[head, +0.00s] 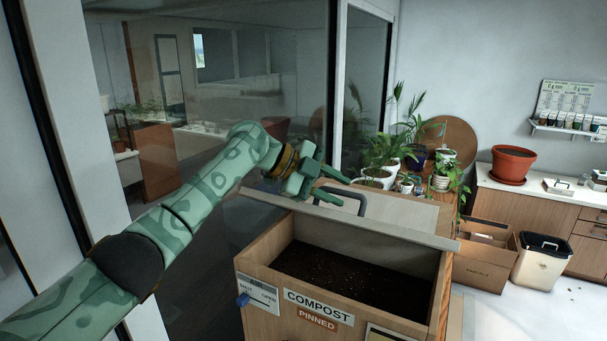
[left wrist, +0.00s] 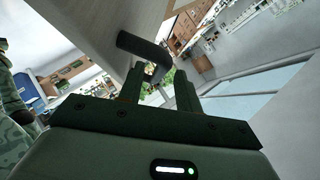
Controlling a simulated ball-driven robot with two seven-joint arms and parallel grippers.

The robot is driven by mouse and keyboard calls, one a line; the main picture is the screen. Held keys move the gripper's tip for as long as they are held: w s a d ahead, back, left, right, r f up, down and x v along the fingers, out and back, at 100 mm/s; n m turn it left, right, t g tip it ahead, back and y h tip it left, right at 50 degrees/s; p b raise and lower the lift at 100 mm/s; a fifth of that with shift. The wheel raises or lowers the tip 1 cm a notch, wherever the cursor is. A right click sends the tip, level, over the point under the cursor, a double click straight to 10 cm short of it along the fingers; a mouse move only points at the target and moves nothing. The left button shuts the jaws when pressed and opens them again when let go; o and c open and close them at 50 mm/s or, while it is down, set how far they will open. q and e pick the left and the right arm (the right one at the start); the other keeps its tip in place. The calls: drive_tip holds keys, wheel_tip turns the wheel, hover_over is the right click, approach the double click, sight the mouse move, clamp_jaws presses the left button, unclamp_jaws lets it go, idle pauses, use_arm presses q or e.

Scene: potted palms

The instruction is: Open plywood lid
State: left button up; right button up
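The plywood lid (head: 398,213) of the compost bin stands raised in the head view, and its pale front edge runs above the open bin. A dark grey arched handle (head: 352,193) is fixed to the lid. The bin (head: 283,250) holds dark soil (head: 345,280). My left gripper (head: 346,188) is open close to the handle. In the left wrist view the handle (left wrist: 143,47) reaches across the space between the two parted fingertips (left wrist: 159,75), with a gap beside it. I cannot tell whether the fingers touch it. My right gripper is not in view.
Potted plants (head: 384,160) stand behind the lid. A cardboard box (head: 484,256) and a cream bin (head: 540,262) stand on the floor to the right. A glass wall (head: 270,100) is behind my left arm. A terracotta pot (head: 512,163) sits on the counter.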

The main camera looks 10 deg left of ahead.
use_arm(q)
drive_tip(key=b+v, duration=0.3)
drive_tip(key=v, duration=1.1)
drive_tip(key=shift+a, duration=0.15)
